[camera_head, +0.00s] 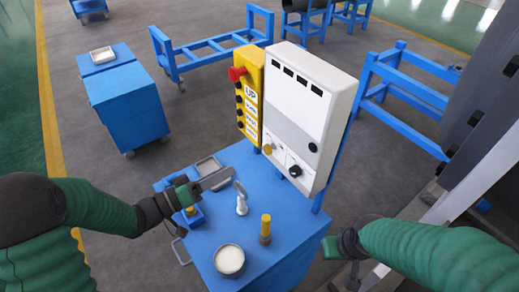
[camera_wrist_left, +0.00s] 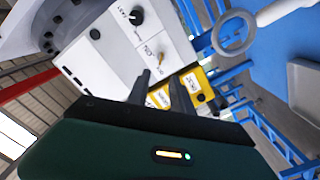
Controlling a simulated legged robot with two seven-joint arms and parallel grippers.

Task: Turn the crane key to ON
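The crane key (camera_head: 267,149) is a small yellow-gold piece low on the left of the white control box (camera_head: 310,105). In the left wrist view, the key (camera_wrist_left: 150,53) stands out from the white panel beside printed labels, just beyond my fingertips. My left gripper (camera_head: 222,178) is left of and below the box in the head view. In the left wrist view, its two dark fingers (camera_wrist_left: 163,82) are apart with nothing between them, and the key is clear of them. My right gripper (camera_head: 348,250) is at the lower right, away from the box; its fingers are unclear.
A black knob (camera_head: 295,170) sits right of the key. A yellow button panel (camera_head: 250,95) with a red button (camera_head: 237,74) adjoins the box. The blue cart top (camera_head: 205,240) below holds a tray, a round container (camera_head: 229,260), a yellow-topped post (camera_head: 265,228) and a grey fitting (camera_head: 241,200).

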